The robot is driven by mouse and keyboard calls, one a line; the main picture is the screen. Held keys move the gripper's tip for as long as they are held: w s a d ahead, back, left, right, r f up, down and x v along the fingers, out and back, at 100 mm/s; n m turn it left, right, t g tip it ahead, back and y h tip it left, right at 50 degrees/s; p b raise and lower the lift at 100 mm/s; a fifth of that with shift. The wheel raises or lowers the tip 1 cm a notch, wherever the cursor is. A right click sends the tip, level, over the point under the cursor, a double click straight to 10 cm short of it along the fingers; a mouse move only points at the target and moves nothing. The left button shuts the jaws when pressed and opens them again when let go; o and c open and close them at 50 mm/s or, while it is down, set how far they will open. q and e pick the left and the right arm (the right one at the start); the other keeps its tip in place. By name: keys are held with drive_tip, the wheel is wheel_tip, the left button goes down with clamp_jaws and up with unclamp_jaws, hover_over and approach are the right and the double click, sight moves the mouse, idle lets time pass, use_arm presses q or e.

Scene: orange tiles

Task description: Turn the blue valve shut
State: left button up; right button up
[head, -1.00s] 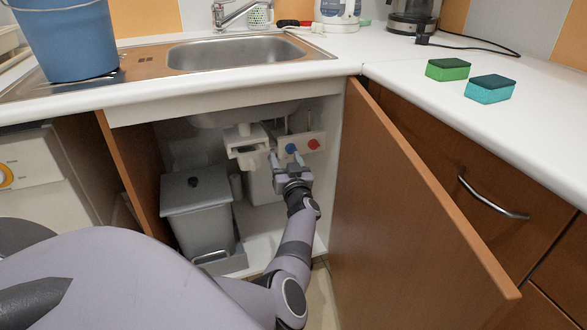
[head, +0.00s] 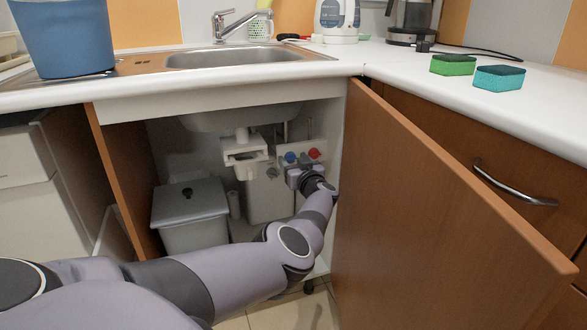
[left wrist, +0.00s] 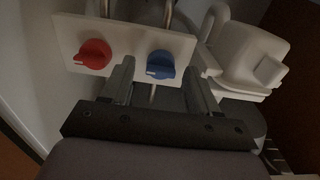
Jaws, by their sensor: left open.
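The blue valve (head: 290,157) is a round knob on a white panel inside the open sink cabinet. It also shows in the left wrist view (left wrist: 160,64), with a pale mark on its left side. My left gripper (head: 293,166) is at the panel, in front of the blue valve. In the left wrist view its two fingers (left wrist: 159,66) are apart, one on each side of the blue valve, with nothing clamped between them. I cannot tell whether either finger touches it. My right gripper is out of view.
A red valve (left wrist: 95,53) sits beside the blue one on the same panel. A white drain trap (head: 244,155) hangs to the left. A grey bin (head: 190,212) stands below left. The open cabinet door (head: 420,210) stands close to my arm on the right.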

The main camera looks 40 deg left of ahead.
use_arm(q)
drive_tip(key=shift+w+a, duration=0.15)
drive_tip(key=shift+a, duration=0.1)
drive_tip(key=c, duration=1)
drive_tip(key=shift+c, duration=0.2)
